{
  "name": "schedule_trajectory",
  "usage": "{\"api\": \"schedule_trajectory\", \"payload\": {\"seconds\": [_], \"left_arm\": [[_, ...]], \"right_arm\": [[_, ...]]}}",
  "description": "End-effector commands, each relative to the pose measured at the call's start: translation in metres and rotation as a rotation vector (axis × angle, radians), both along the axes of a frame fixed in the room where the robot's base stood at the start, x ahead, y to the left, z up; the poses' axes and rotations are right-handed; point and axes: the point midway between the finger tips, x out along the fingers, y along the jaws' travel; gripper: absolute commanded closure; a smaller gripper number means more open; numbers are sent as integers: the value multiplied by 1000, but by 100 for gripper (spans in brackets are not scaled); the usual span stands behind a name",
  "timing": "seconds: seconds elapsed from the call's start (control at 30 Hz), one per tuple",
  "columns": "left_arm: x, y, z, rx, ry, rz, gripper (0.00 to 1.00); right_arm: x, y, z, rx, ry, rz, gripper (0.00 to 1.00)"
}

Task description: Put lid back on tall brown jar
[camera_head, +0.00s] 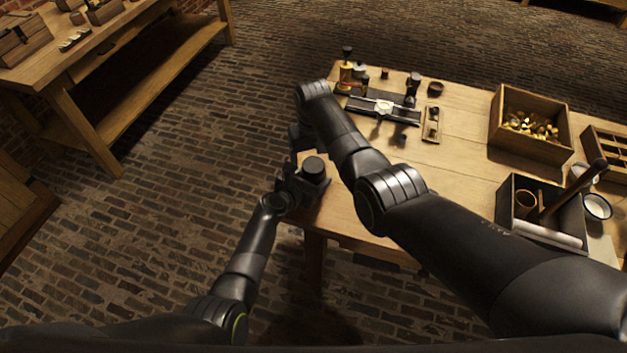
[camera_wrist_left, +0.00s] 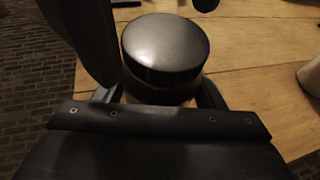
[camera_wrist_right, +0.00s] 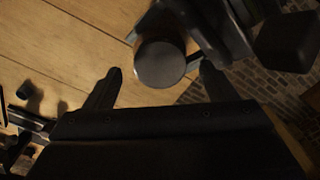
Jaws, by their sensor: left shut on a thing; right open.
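A dark round lid (camera_wrist_left: 165,45) sits level on top of the tall jar (camera_wrist_left: 160,93); I cannot tell how firmly it is seated. The lid also shows in the head view (camera_head: 314,165) and right wrist view (camera_wrist_right: 160,63). My left gripper (camera_head: 310,184) is shut on the jar body below the lid, near the table's left corner. My right gripper (camera_head: 302,150) is open close by; in the right wrist view the lid appears between its fingertips, with no contact visible. Much of the jar body is hidden by the grippers.
The wooden table (camera_head: 460,110) holds a black tray with instruments (camera_head: 375,106) at the back, a wooden box of brass parts (camera_head: 530,128) and a dark tool caddy (camera_head: 540,220) at right. My right arm crosses above the table. The middle is mostly bare.

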Motion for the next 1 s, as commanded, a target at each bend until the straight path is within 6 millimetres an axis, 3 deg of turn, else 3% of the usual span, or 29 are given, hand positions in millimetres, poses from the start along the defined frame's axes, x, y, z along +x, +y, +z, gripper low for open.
{"api": "schedule_trajectory", "payload": {"seconds": [0.5,0.7,0.97,1.0], "left_arm": [[0,0,0,0,1,0,100],[0,0,0,0,1,0,100],[0,0,0,0,1,0,100],[0,0,0,0,1,0,33]], "right_arm": [[1,-1,92,-1,-3,-2,21],[0,-1,104,-1,-1,-2,21],[0,-2,104,-2,-2,-2,21],[0,-2,104,-2,-2,-2,21]]}}
